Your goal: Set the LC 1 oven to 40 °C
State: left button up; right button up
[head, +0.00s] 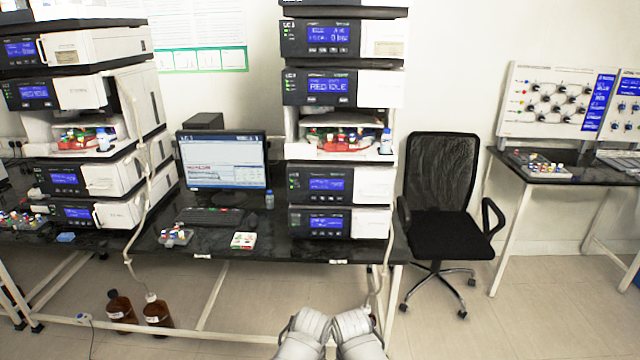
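Two stacks of instrument modules with blue displays stand on a dark bench. The middle stack has an upper module (382,38), a module whose display seems to read "IDLE" (380,88), an open vial bay (345,154), and two lower modules (372,185) and (370,222). The left stack (110,92) is built alike. Stack labels and display text are too small to read surely, so I cannot tell which module is the LC 1 oven or its temperature. White rounded parts of my two arms show at the bottom centre. No gripper fingers are visible.
A monitor (222,160) and keyboard (210,217) stand between the stacks. A black office chair (440,225) stands right of the middle stack. Brown bottles (157,312) stand on the floor at left. Another table (570,168) is at right. Floor between chair and right table is clear.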

pick_arm(q)
jog(key=shift+c, duration=0.3)
grip_shut()
dwell(1.3)
